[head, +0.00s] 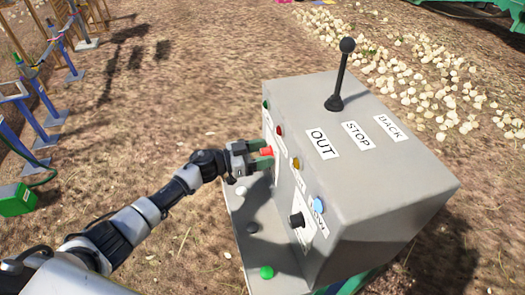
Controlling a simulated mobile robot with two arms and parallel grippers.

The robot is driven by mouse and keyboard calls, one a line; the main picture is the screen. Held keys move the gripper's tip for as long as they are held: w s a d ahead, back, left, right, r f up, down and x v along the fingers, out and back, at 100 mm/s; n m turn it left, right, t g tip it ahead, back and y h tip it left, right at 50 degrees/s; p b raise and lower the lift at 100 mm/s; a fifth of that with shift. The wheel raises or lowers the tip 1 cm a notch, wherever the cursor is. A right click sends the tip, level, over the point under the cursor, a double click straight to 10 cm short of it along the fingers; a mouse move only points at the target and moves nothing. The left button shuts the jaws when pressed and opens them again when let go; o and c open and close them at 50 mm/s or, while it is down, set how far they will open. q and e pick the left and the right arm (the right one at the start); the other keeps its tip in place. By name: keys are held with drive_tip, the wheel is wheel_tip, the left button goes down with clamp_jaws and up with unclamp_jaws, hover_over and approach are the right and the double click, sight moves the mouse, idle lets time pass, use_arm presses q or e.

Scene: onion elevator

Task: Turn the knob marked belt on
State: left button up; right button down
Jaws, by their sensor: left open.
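A grey control box (390,215) stands on the ground at centre right. My left gripper (264,154) is at its left-facing panel, jaws open, with one finger on each side of a red knob or button (267,152). I cannot tell whether the fingers touch it. A black knob (297,220) sits lower on the same panel, on a white plate (304,233). The panel's lettering is too slanted and small to read, so I cannot tell which knob is marked belt. My right gripper is not in view.
A black lever (340,80) rises from the box top, behind the labels OUT (322,144), STOP (358,135) and BACK (391,127). A ledge (240,205) with a green button (266,272) juts below the panel. Blue posts (45,100) stand left; onions (400,70) lie behind.

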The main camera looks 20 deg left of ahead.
use_arm(q)
drive_tip(key=shift+w, duration=0.1)
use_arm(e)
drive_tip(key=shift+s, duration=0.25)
use_arm(q)
drive_tip(key=c, duration=0.9)
drive_tip(key=shift+c, duration=0.2)
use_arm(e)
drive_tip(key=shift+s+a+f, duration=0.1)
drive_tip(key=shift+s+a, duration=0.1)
